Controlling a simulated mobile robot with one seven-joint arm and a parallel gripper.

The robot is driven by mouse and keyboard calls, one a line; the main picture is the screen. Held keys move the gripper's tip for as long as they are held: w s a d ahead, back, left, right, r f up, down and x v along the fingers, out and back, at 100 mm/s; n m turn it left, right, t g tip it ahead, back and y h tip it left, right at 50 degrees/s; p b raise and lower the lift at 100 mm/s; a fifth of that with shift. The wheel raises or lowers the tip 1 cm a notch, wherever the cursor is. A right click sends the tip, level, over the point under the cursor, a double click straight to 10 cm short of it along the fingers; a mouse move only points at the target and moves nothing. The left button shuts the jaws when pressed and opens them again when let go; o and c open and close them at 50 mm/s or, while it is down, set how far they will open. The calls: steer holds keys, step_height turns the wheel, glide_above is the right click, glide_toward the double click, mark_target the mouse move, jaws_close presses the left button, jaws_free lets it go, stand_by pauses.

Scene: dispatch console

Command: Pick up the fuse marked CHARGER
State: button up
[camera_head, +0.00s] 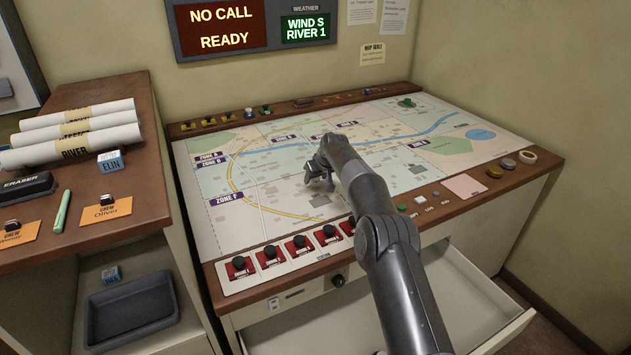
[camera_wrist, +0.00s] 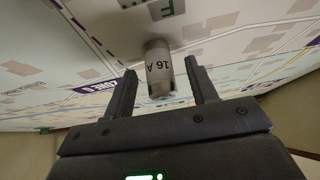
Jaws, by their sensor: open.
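A grey cylindrical fuse (camera_wrist: 158,72) with a pale label reading "16 A" shows in the wrist view, close to the map surface. The word CHARGER is not readable on it or anywhere in view. My gripper (camera_head: 318,180) is low over the middle of the map board in the head view. In the wrist view my gripper (camera_wrist: 160,80) is open, with one finger on each side of the fuse and visible gaps. The fuse cannot be made out in the head view.
An open drawer (camera_head: 470,300) sits below. At left, a wooden cabinet holds rolled maps (camera_head: 75,130), and a dark tray (camera_head: 130,310) sits on its lower shelf.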

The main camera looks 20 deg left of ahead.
steer(key=shift+c, duration=0.4)
steer(key=c, duration=1)
steer(key=shift+r, duration=0.1)
